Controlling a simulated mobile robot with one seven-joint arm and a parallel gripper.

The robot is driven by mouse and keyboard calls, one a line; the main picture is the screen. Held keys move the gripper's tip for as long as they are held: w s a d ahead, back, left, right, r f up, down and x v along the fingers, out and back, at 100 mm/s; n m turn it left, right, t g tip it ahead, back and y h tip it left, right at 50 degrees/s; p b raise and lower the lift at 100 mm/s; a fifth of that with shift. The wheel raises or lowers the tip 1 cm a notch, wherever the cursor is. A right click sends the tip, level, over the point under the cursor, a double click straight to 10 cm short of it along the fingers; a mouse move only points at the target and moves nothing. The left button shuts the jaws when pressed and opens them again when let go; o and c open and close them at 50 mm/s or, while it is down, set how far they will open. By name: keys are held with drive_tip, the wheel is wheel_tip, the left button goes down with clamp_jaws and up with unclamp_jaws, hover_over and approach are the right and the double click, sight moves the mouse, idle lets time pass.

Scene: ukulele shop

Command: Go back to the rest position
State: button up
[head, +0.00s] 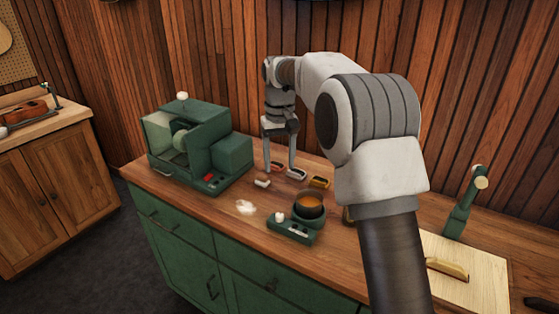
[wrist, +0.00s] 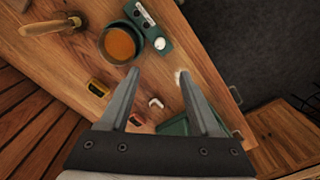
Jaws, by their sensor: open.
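My gripper (head: 280,150) hangs over the back middle of the workbench (head: 203,217), pointing down, with its two fingers apart and nothing between them. In the wrist view my gripper (wrist: 157,90) also shows open, with a small white piece (wrist: 155,102) below and between the fingers. That white piece (head: 262,183) lies on the bench top beside the gripper in the head view. My arm reaches in from the right and bends down toward the bench.
A green machine (head: 230,155) stands at the left of the bench. A pot of amber liquid (head: 308,204) sits by a green base (head: 290,232). Small coloured blocks (head: 319,182) lie near the gripper. A green stand (head: 460,212) and a pale board (head: 480,285) are at the right.

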drive_tip(key=s+d+r+m+t, duration=0.1)
drive_tip(key=s+d+r, duration=0.35)
drive_tip(key=s, duration=0.35)
drive_tip(key=s+d+r+t, duration=0.2)
drive_tip(key=s+d+r, duration=0.1)
drive_tip(key=s+r, duration=0.4)
drive_tip(key=s+d+f+t, duration=0.1)
drive_tip(key=s+d+f, duration=0.1)
drive_tip(key=s, duration=0.7)
drive_tip(key=s+d+f+m+t, duration=0.1)
drive_tip(key=s+d+f, duration=0.1)
drive_tip(key=s, duration=0.8)
drive_tip(key=shift+s+f+t, duration=0.3)
drive_tip(key=shift+f, duration=0.4)
